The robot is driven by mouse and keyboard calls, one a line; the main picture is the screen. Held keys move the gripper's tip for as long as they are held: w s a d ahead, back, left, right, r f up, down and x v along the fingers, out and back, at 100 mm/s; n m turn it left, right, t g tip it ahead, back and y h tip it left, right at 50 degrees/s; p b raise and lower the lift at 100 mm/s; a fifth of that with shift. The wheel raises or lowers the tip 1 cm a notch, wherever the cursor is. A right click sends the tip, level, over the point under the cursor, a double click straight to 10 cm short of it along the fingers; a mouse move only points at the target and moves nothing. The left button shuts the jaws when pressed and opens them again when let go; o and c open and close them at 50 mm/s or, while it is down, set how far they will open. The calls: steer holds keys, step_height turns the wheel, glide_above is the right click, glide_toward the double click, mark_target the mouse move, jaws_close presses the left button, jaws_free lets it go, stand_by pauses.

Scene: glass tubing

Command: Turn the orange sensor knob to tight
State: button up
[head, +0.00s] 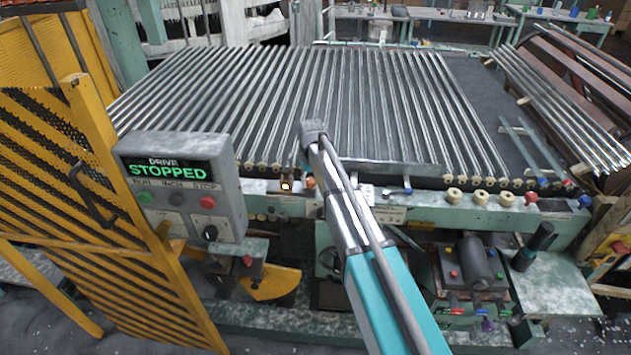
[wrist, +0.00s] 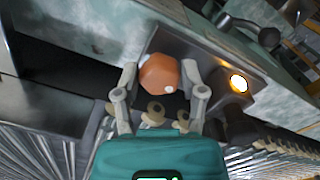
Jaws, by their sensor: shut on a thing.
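The orange sensor knob (wrist: 158,73) is faceted and sits on a dark metal bracket plate, with a small white mark on its lower edge. My gripper (wrist: 160,76) has one finger on each side of the knob and is closed on it in the wrist view. In the head view, a bit of the orange knob (head: 310,182) shows at the machine's front rail, just left of my arm. My arm hides the fingers there. A lit amber-white lamp (wrist: 238,81) is on the same plate, to the right of the knob; it also glows in the head view (head: 286,187).
A control box (head: 180,185) at the left reads "DRIVE STOPPED". A yellow mesh guard (head: 75,160) stands beside it. Rows of glass tubes (head: 270,100) lie on the machine behind the rail. Rollers (wrist: 155,110) lie close to the fingers. A dark lever (wrist: 250,30) is at the upper right.

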steer(key=m, duration=0.7)
steer(key=shift+w+a, duration=0.25)
steer(key=shift+w, duration=0.15)
steer(key=m, duration=0.4)
steer(key=shift+d+m, duration=0.1)
steer(key=shift+m, duration=1.9)
steer(key=shift+d, duration=0.1)
steer(key=o, duration=1.2)
steer(key=shift+d, duration=0.1)
steer(key=shift+c, duration=0.2)
steer(key=shift+s, duration=0.15)
